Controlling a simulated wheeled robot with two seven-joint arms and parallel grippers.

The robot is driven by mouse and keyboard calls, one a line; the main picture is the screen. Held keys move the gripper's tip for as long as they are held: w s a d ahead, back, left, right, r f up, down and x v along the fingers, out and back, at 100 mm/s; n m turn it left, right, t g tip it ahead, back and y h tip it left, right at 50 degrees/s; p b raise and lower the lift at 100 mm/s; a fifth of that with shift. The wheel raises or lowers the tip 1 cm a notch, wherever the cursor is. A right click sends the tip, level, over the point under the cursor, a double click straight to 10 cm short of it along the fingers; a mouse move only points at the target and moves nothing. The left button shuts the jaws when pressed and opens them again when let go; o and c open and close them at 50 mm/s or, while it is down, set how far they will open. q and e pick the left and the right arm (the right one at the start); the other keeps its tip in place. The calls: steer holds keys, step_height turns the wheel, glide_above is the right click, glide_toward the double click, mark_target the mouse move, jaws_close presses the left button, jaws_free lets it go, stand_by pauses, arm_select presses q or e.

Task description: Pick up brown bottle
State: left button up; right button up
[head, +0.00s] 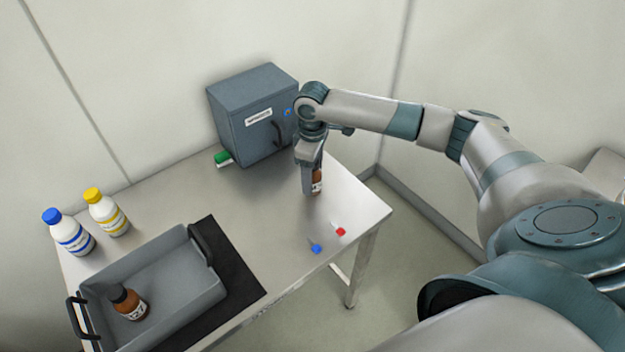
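A brown bottle (318,183) with a pale label stands at the right part of the metal table, in front of the grey cabinet. My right gripper (311,184) points down at this bottle, with a finger in front of it. The gripper and finger hide much of the bottle, so I cannot tell whether the fingers are closed on it. A second brown bottle (129,303) with a dark cap and white label leans inside the grey tray at the lower left. My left gripper is not in view.
The grey tray (205,302) with black handles sits on a black mat (241,278). White bottles with a blue cap (70,234) and a yellow cap (107,213) stand behind it. A grey cabinet (252,112), a green-capped item (223,158), and small blue (316,248) and red (341,231) pieces are nearby.

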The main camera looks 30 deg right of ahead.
steer(key=c, duration=1.1)
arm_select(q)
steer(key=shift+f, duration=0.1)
arm_select(e)
steer(key=shift+r, duration=0.2)
steer(key=shift+r, duration=0.25)
step_height(320, 180, up, 3)
steer(key=shift+r+b, duration=0.15)
steer(key=shift+b, duration=0.7)
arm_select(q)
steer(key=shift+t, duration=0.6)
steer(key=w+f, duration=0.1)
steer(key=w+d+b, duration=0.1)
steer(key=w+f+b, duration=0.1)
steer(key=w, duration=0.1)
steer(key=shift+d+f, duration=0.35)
arm_select(e)
steer(key=s+r, duration=0.2)
steer(key=s, duration=0.1)
steer(key=s+d+r, duration=0.1)
steer(key=s+r, duration=0.1)
steer(key=s, duration=0.2)
steer(key=s+d+r, duration=0.1)
steer(key=s+r, duration=0.2)
steer(key=s, duration=0.1)
steer(key=shift+s+d, duration=0.2)
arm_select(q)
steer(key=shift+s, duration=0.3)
